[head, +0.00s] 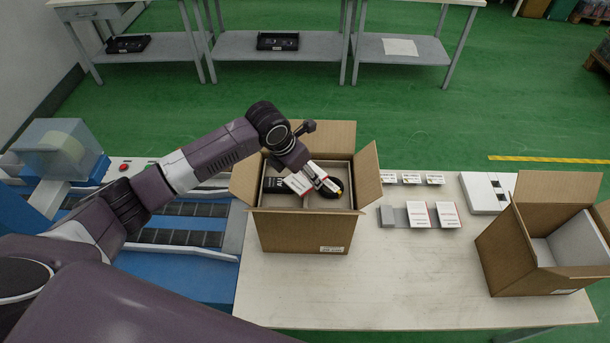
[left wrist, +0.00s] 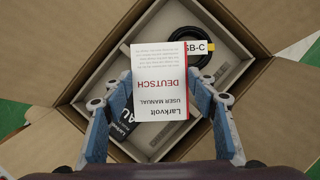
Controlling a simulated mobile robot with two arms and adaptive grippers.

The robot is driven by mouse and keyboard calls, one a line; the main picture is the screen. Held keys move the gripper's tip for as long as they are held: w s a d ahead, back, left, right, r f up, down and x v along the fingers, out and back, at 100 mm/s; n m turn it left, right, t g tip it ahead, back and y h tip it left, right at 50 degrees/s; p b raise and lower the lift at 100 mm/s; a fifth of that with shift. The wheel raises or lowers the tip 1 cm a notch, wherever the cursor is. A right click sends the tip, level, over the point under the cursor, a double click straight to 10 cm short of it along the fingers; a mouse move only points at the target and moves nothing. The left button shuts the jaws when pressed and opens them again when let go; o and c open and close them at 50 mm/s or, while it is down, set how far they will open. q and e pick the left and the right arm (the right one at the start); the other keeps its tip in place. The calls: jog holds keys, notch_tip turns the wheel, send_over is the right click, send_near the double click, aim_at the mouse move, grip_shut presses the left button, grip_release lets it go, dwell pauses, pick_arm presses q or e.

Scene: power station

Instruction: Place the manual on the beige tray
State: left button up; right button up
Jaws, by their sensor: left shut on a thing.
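The manual (left wrist: 160,85), a white booklet with a red edge marked Larkvolt and DEUTSCH, is held between the fingers of my left gripper (left wrist: 158,100). In the head view the manual (head: 298,183) is over the open cardboard box (head: 305,232), tilted. The beige tray (left wrist: 122,68) lies inside this box and has compartments. The tray holds a black boxed item (head: 275,185) and a black coiled cable (left wrist: 178,45) with a USB-C tag. The manual and gripper hide part of the tray; I cannot tell whether the manual touches it. My right gripper is not in view.
More manuals (head: 447,214) and small cards (head: 411,178) lie on the white table (head: 395,285) right of the box. A white device (head: 485,192) and a second open box (head: 535,250) stand further right. A blue conveyor (head: 190,262) is at left. The box flaps stand open.

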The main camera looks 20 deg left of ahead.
pick_arm(q)
jog(key=shift+f, duration=0.9)
jog(key=o, duration=1.1)
jog(key=shift+r, duration=0.1)
jog(key=b+v, duration=0.1)
jog(key=v, duration=1.1)
